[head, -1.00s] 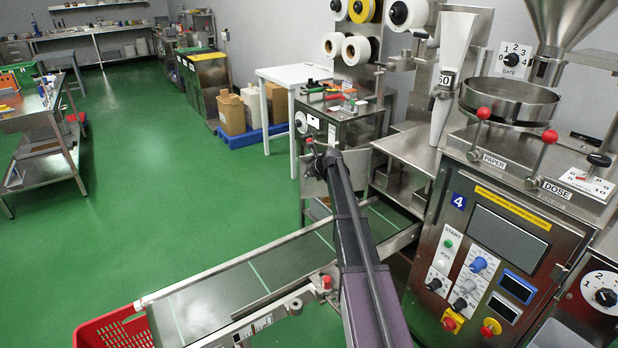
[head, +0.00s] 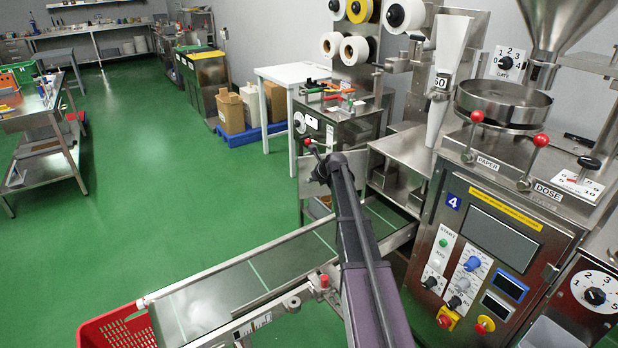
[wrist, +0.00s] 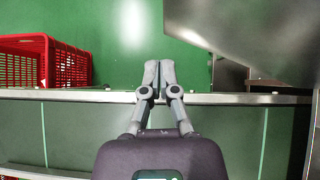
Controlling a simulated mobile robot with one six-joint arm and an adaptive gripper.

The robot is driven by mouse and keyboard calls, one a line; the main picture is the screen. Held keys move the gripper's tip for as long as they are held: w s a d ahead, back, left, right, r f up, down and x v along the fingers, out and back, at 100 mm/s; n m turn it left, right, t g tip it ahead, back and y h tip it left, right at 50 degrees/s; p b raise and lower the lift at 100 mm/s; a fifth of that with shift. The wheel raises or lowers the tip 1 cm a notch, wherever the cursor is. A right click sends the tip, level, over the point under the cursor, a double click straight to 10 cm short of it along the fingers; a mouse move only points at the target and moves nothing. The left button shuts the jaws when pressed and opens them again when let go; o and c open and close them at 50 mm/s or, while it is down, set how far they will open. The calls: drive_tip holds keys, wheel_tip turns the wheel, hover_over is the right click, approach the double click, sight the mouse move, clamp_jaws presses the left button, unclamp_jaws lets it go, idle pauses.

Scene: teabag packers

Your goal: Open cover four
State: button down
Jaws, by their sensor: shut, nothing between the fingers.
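The steel packing machine with the blue 4 sign (head: 453,202) stands at the right in the head view. A plain steel panel (head: 356,164) shows behind my arm, beside the machine; I cannot tell whether it is cover four. In the wrist view a large bare steel sheet (wrist: 245,35) fills the upper right, apart from my gripper. My gripper (wrist: 158,70) is shut and empty, with its fingertips beyond the conveyor's steel rail (wrist: 220,99) and over the green floor. The gripper cannot be made out in the head view.
The conveyor (head: 215,296) runs across the front below my arm. A red crate (head: 117,328) stands at its left end and also shows in the wrist view (wrist: 62,58). Red-knobbed levers (head: 541,141) rise from the machine top. The green floor at left is open.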

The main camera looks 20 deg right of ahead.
drive_tip(key=a+p+v, duration=0.1)
drive_tip(key=p+v, duration=0.3)
drive_tip(key=v, duration=0.2)
drive_tip(key=shift+s+a+r, duration=0.25)
drive_tip(key=shift+a, duration=0.15)
idle(0.3)
drive_tip(key=s+a+n+g+h+p, duration=0.1)
drive_tip(key=s+a+n+g+p, duration=0.1)
drive_tip(key=s+a+n, duration=0.4)
drive_tip(key=s+a+n+g+p, duration=0.2)
drive_tip(key=s+a+n, duration=0.5)
drive_tip(key=s+n, duration=0.8)
drive_tip(key=s+a+n+g+h+p, duration=0.1)
drive_tip(key=s+a+n+g, duration=0.3)
drive_tip(key=s+n, duration=0.7)
drive_tip(key=shift+s+a+r+n+g+h+p, duration=0.35)
drive_tip(key=shift+s+a+p, duration=0.3)
drive_tip(key=shift+s+a, duration=0.75)
drive_tip(key=shift+w, duration=0.1)
